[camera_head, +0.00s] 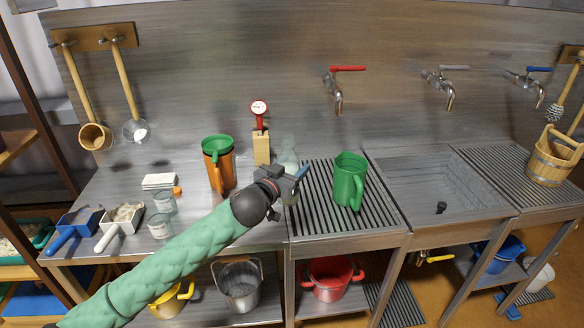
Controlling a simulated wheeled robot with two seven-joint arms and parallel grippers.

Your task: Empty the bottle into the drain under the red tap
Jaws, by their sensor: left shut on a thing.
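A pale, see-through bottle (288,157) stands upright at the left edge of the slatted drain (318,205). My left gripper (296,180) is shut on it; the gripper and wrist hide much of its lower part. I cannot tell whether its base touches the surface. The red tap (337,90), with a red lever, is on the back wall above the slatted drain. A green jug (349,180) stands upright on this drain, to the right of my left gripper. My right gripper is not in view.
An orange jug with a green rim (219,165) and a wooden block with a red-topped gauge (261,146) stand left of the bottle. Glass jars (160,227) and scoops (120,222) are farther left. The sink (438,185) is right of the drain.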

